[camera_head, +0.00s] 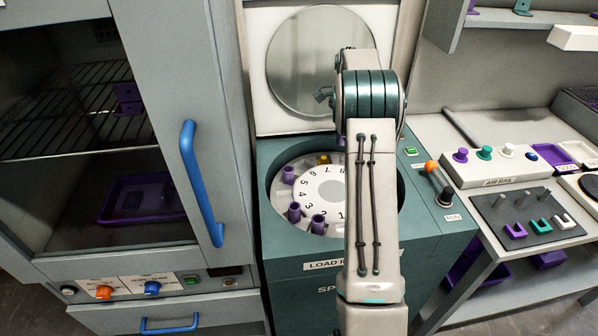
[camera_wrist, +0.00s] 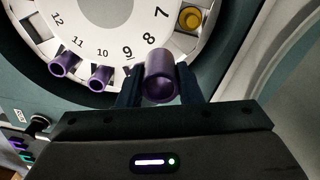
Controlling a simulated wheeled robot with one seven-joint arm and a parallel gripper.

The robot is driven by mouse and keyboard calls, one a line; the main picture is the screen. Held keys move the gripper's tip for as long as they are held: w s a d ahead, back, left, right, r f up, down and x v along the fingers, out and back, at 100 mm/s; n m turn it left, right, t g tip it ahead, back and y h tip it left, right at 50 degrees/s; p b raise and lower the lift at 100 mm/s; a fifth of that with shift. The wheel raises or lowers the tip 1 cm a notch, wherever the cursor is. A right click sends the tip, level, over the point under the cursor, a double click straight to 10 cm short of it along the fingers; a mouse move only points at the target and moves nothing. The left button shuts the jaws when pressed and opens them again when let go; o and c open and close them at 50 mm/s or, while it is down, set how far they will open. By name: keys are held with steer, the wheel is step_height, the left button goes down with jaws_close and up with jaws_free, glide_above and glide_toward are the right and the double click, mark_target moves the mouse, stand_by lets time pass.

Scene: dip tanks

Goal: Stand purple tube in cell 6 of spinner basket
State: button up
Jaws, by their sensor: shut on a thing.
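My gripper (camera_wrist: 159,84) is shut on a purple tube (camera_wrist: 160,72), its open end towards the wrist camera. The tube is over the rim of the spinner basket (camera_wrist: 98,14), by the numbers 8 and 9; I cannot tell whether it is clear of the cells. The label 6 shows at the basket's upper left, between a purple tube (camera_head: 288,175) and a yellow tube (camera_head: 324,159).
Two more purple tubes (camera_head: 294,212) (camera_head: 318,224) stand at the basket's front left. In the wrist view, two purple tubes (camera_wrist: 64,64) (camera_wrist: 99,78) stand near 10 and 11, and the yellow one (camera_wrist: 190,18) near 7. The spinner lid (camera_head: 315,60) is raised; a blue-handled cabinet (camera_head: 160,120) stands left.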

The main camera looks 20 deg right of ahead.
steer(key=w+a+f, duration=0.1)
steer(key=a+f, duration=0.1)
steer(key=a, duration=0.1)
steer(key=w+a+f+p, duration=0.1)
steer(key=w+a+f, duration=0.1)
steer(key=a+f, duration=0.1)
steer(key=w+a+f+p, duration=0.1)
steer(key=w+a+f, duration=0.1)
steer(key=a+f, duration=0.1)
steer(key=shift+a, duration=0.9)
steer(key=shift+f+p, duration=0.45)
steer(key=shift+f, duration=1.7)
steer(key=o, duration=1)
